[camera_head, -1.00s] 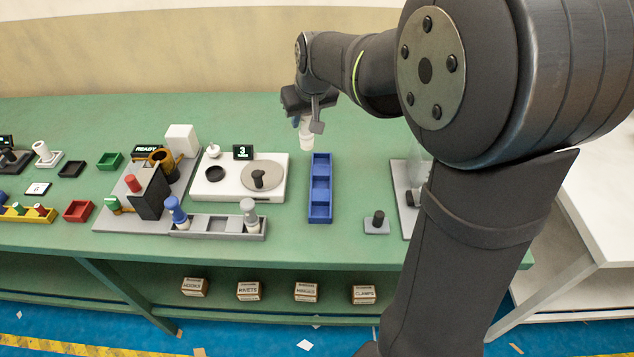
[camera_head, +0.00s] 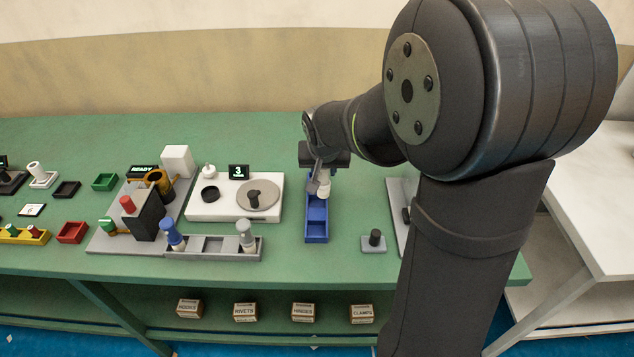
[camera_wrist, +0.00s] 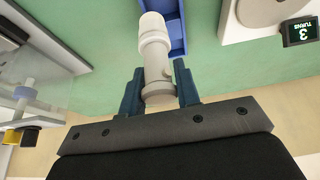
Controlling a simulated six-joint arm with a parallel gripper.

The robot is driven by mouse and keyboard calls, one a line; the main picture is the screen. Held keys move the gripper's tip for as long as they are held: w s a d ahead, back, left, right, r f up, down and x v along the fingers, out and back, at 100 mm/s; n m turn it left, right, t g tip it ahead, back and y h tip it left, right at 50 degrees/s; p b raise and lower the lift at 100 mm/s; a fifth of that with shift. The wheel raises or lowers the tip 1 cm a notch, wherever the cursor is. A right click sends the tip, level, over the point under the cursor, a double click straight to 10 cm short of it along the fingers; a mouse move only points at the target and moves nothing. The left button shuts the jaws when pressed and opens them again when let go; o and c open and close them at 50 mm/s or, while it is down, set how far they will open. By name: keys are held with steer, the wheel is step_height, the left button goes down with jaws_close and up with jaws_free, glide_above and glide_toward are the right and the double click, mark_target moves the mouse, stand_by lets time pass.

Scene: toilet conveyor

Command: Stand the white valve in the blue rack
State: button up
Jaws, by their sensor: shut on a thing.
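The white valve (camera_wrist: 154,45) is held between the two fingers of my gripper (camera_wrist: 158,88) in the wrist view, its white end pointing away from the palm. In the head view, my gripper (camera_head: 319,178) and the valve (camera_head: 324,188) are over the far part of the blue rack (camera_head: 317,238). The rack is a long tray with compartments, and its near compartments look empty. The rack also shows in the wrist view (camera_wrist: 178,40), beside and behind the valve's white end. The gripper hides the rack's far end; I cannot tell whether the valve touches it.
Left of the rack is a white station (camera_head: 222,212) with a round plate and a "3" display. A grey tray (camera_head: 213,254) holds a blue-topped piece and a grey-topped piece. A small grey base with a black knob (camera_head: 375,238) stands to the right. Green table is bare between them.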

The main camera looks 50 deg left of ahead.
steer(key=shift+s+a+f, duration=0.15)
steer(key=shift+a+f, duration=0.1)
steer(key=shift+f, duration=0.6)
steer(key=shift+s+a+f, duration=0.1)
steer(key=shift+a+f, duration=0.2)
steer(key=shift+f, duration=0.5)
steer(key=shift+s+a+f, duration=0.15)
steer(key=shift+a+f, duration=0.1)
steer(key=shift+f, duration=0.6)
steer(key=o, duration=1)
steer(key=shift+f, duration=0.15)
steer(key=shift+o, duration=0.2)
steer(key=v, duration=1.2)
